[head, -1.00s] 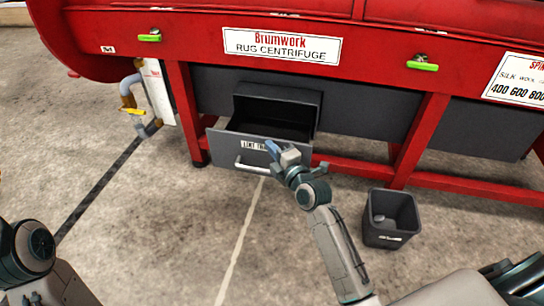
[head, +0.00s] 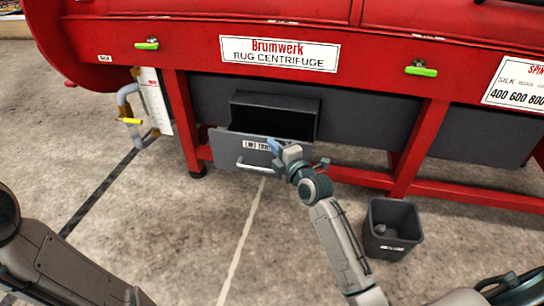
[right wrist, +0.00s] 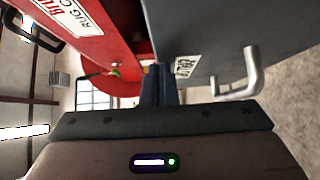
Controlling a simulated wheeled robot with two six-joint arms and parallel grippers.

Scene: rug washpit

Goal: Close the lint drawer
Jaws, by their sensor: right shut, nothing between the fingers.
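The lint drawer (head: 232,147) is a dark grey box under the red rug centrifuge. It stands partly open, with a white label and a pale bar handle (head: 255,167) on its front. My right gripper (head: 274,146) is shut and empty, with its fingertips at the right part of the drawer front, near the label; it covers part of that front. In the right wrist view the shut fingers (right wrist: 160,85) point toward the drawer front (right wrist: 205,35), and the handle (right wrist: 252,75) is to their right. I cannot tell whether they touch it. My left gripper is out of view.
The red centrifuge frame (head: 184,120) has legs on both sides of the drawer. A dark bin (head: 392,240) stands on the floor to the right. A pipe with a yellow valve handle (head: 131,121) is at the left. The floor in front is mostly clear.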

